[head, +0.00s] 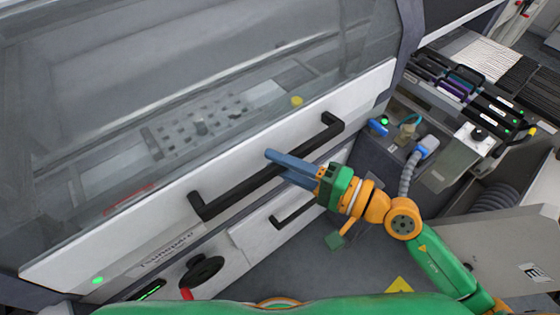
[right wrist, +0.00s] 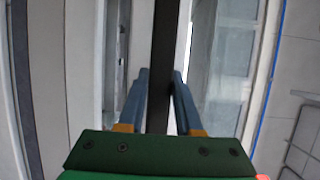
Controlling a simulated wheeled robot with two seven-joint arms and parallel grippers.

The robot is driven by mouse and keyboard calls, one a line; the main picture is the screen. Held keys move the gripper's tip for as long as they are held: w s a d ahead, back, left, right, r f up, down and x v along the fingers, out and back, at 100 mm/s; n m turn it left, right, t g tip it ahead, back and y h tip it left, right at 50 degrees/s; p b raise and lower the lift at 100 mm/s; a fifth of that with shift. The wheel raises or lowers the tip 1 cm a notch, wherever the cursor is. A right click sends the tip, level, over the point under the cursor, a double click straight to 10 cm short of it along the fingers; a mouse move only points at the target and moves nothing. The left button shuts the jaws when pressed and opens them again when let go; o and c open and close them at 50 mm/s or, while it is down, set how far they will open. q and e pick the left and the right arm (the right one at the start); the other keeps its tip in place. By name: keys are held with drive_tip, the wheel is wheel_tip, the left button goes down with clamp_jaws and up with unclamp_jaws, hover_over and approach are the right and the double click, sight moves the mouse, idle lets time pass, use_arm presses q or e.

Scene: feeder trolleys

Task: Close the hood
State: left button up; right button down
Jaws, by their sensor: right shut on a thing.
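The hood (head: 95,250) is a large see-through cover with a white front frame, seen at the left of the head view. It looks lowered over the machine, but I cannot tell whether it is fully shut. A long black bar handle (head: 228,195) runs slantwise along its white frame. My right gripper (head: 277,166) is at the middle of this handle with its blue fingers around it. In the right wrist view, the dark handle (right wrist: 165,35) passes between the two fingers of my right gripper (right wrist: 160,78). My left gripper is not in view.
A smaller black handle (head: 292,215) sits below on the front panel. A black knob (head: 202,272) is at the lower left. A grey ribbed hose (head: 408,172) and feeders (head: 455,85) stand to the right. A grey box (head: 505,250) is at the lower right.

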drive_tip(key=c, duration=0.6)
unclamp_jaws()
drive_tip(key=shift+s+d+f+b, duration=0.1)
drive_tip(key=shift+d+f+b, duration=0.1)
drive_tip(key=shift+b, duration=0.15)
drive_tip(key=b+v, duration=0.4)
drive_tip(key=v, duration=0.2)
drive_tip(key=shift+s+d+r, duration=0.15)
drive_tip(key=shift+s+d, duration=0.05)
